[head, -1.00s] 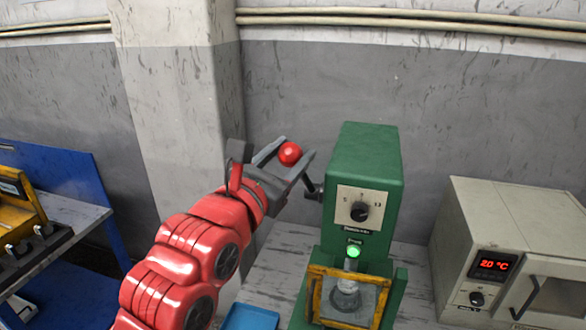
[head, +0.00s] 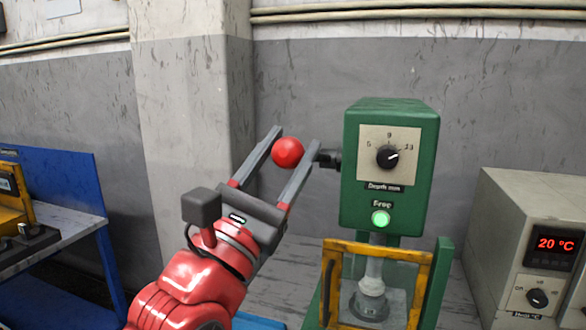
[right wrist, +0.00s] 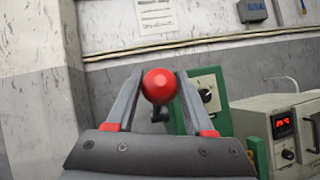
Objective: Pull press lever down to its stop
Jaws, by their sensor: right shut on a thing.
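The green press (head: 391,175) stands right of centre in the head view, with a depth dial (head: 388,157) and a lit green button (head: 380,219). Its lever has a red ball knob (head: 288,152) and a dark hub (head: 328,158) on the press's left side. The knob is about level with the hub; the lever's rod is mostly hidden behind a finger. My right gripper (head: 292,150) is shut on the knob, one finger on each side. The right wrist view also shows the knob (right wrist: 159,86) between the fingers. My left gripper is not in view.
A yellow-framed clear guard (head: 329,285) stands before the press ram (head: 374,268). A beige oven (head: 510,215) reading 20 °C is to the right. A blue-backed bench (head: 60,225) is at the left. A wall pillar (head: 190,110) stands behind my arm.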

